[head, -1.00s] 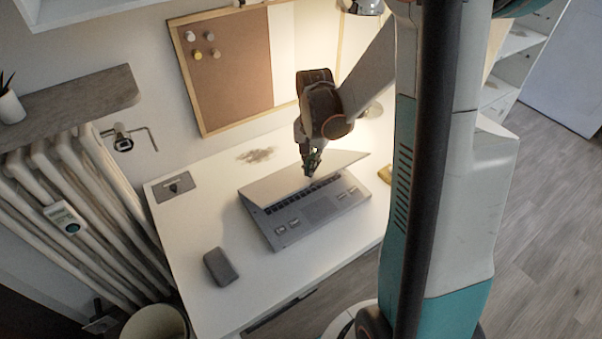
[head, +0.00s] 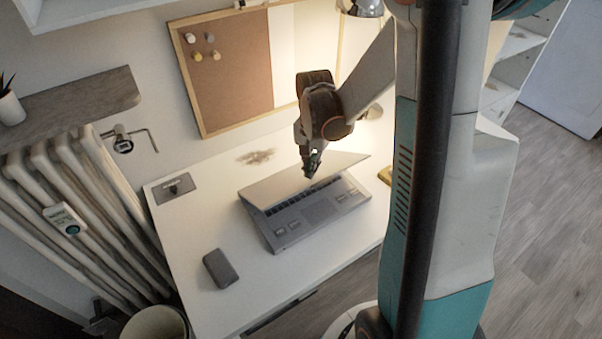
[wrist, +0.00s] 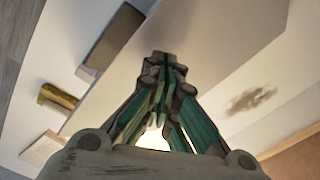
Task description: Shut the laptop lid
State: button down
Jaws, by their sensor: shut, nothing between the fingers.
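The grey laptop (head: 318,212) sits on the white desk, with its keyboard base facing the front. Its lid (head: 275,185) is partly open and leans forward low over the rear of the keyboard. My gripper (head: 310,172) is shut and empty, at the upper edge of the lid near its middle. I cannot tell whether the fingertips touch the lid. In the wrist view my gripper (wrist: 165,62) shows its fingers together, with a broad pale surface around them.
A dark grey box-like object (head: 220,268) lies on the desk left of the laptop. A yellow object (head: 385,174) stands to its right. A corkboard (head: 230,70) is on the wall behind.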

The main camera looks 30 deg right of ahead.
jog(key=shift+f, duration=0.1)
jog(key=shift+f+b, duration=3.4)
jog(key=shift+f, duration=2.3)
jog(key=shift+r+p, duration=2.5)
jog(key=shift+r, duration=1.05)
jog(key=shift+r, duration=0.1)
jog(key=shift+r, duration=3.9)
